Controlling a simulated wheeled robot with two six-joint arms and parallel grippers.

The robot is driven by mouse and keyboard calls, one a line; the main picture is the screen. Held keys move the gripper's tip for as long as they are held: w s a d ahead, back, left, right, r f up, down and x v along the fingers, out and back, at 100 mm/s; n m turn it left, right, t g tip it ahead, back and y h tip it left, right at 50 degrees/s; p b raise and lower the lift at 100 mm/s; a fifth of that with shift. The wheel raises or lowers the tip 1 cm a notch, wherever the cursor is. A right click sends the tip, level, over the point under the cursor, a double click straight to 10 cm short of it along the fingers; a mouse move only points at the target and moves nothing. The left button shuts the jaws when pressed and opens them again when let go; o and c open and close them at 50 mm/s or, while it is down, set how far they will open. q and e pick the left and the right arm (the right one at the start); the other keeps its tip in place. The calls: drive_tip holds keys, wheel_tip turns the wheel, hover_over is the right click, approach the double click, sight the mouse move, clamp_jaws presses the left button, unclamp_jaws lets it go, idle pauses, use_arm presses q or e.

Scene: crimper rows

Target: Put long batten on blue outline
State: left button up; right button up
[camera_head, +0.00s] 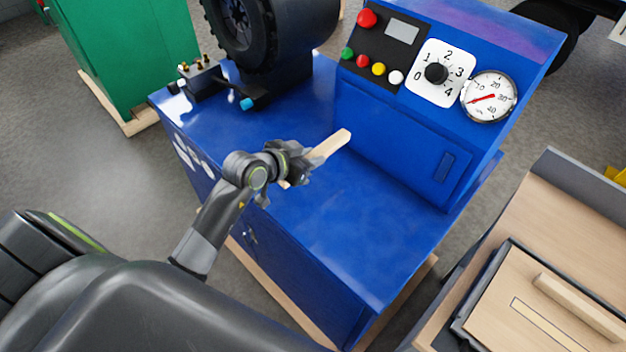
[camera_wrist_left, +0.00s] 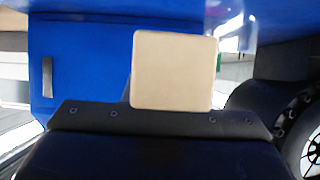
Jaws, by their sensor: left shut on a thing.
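My left gripper (camera_head: 303,168) is shut on a pale wooden batten (camera_head: 332,145) above the blue machine's flat top. The batten sticks out toward the upper right, and a short end shows below the fingers. In the left wrist view the batten (camera_wrist_left: 174,70) shows as a square pale face. Another wooden batten (camera_head: 578,309) lies on a tray board at the lower right, beside a narrow pale strip with a thin outline (camera_head: 545,325). I cannot tell the outline's colour or which batten is longer. My right gripper is not in view.
The blue machine (camera_head: 310,240) has a raised panel with buttons, a dial and a gauge (camera_head: 489,97). A black wheel (camera_head: 268,35) stands at its back left. The wooden bench (camera_head: 540,215) with the dark-rimmed tray is at the right, across a floor gap. A green cabinet (camera_head: 130,60) stands at the upper left.

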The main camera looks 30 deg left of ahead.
use_arm(q)
wheel_tip(320, 180, down, 10)
drive_tip(key=shift+r+b, duration=0.1)
drive_tip(key=shift+b, duration=0.35)
drive_tip(key=o, duration=1)
